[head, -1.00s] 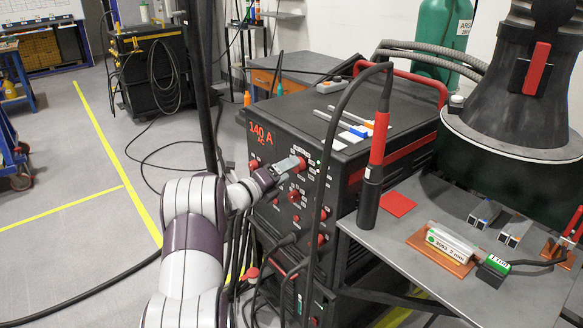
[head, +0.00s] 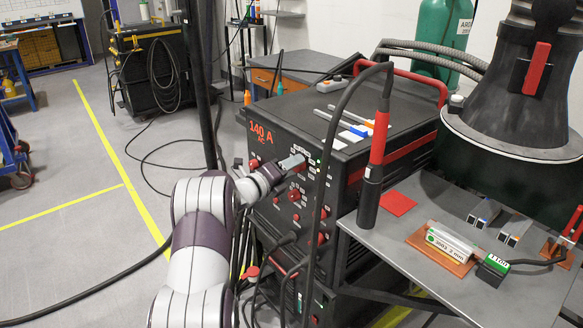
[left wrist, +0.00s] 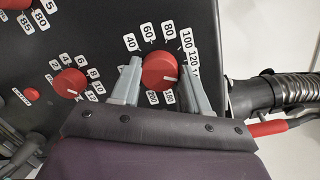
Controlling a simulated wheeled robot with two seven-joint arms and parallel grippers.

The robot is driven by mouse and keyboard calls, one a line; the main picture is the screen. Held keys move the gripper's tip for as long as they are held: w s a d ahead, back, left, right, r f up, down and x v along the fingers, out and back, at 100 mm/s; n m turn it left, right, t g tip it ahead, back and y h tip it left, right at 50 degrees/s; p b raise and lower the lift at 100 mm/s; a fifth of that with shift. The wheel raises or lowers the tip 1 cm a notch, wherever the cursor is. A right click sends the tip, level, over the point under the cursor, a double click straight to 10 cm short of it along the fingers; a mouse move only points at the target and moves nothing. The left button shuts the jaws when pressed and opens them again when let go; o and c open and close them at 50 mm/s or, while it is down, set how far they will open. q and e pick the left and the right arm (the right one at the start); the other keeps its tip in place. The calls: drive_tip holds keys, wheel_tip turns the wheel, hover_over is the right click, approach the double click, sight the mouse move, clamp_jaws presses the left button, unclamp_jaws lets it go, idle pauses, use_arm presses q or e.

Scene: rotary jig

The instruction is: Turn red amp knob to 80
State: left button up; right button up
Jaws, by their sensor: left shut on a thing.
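The red amp knob (left wrist: 160,68) is on the dark front panel of the welding machine (head: 390,125). Number labels ring it, including 40, 60, 80, 100, 120, 180 and 200. Its white pointer mark points right and slightly down in the left wrist view, toward labels partly hidden by a finger. The red display (head: 261,133) reads 140 A. My left gripper (head: 293,163) is at the panel, with its grey fingers on both sides of the knob, shut on it. My right gripper is not in view.
Other red knobs sit nearby, one with small numbers (left wrist: 69,83). A black cable (head: 328,160) hangs in front of the machine. A torch with a red handle (head: 377,150) stands at the right, by a grey side table (head: 400,240) with small parts.

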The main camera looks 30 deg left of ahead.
use_arm(q)
drive_tip(key=shift+a+n+g+h+p, duration=0.1)
drive_tip(key=shift+n+g+h+p, duration=0.4)
drive_tip(key=shift+n+p, duration=2.85)
drive_tip(key=shift+n+g+h+p, duration=0.45)
drive_tip(key=shift+n+p, duration=1.55)
drive_tip(key=shift+n, duration=2.55)
drive_tip(key=shift+g, duration=0.25)
drive_tip(key=o, duration=1.1)
drive_tip(key=shift+c, duration=0.2)
drive_tip(key=b+v, duration=0.1)
drive_tip(key=v, duration=1.1)
drive_tip(key=shift+s, duration=0.35)
drive_tip(key=shift+a, duration=0.15)
